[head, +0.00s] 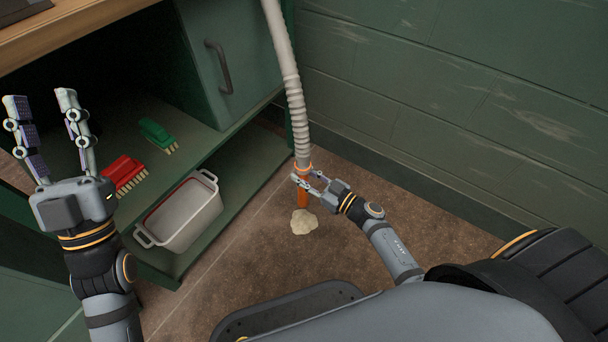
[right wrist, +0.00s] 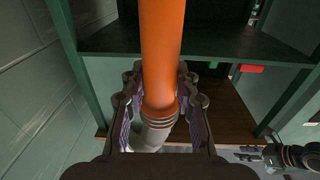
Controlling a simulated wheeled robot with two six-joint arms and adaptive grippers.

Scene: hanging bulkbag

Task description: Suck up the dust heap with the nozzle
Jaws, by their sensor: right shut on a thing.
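The pale dust heap (head: 304,222) lies on the brown floor below the hose. The orange nozzle (head: 302,199) hangs nearly upright at the end of the grey ribbed hose (head: 292,90). Its lower end is at the heap's upper edge in the head view; I cannot tell whether it touches. My right gripper (head: 309,181) is shut on the nozzle near its joint with the hose. In the right wrist view the orange nozzle (right wrist: 160,50) runs between the fingers (right wrist: 160,112). My left gripper (head: 42,102) is open and empty, raised at the left.
A green cabinet (head: 240,85) stands at the left. A green wall (head: 470,100) closes off the back right. Bare floor (head: 400,225) surrounds the heap.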

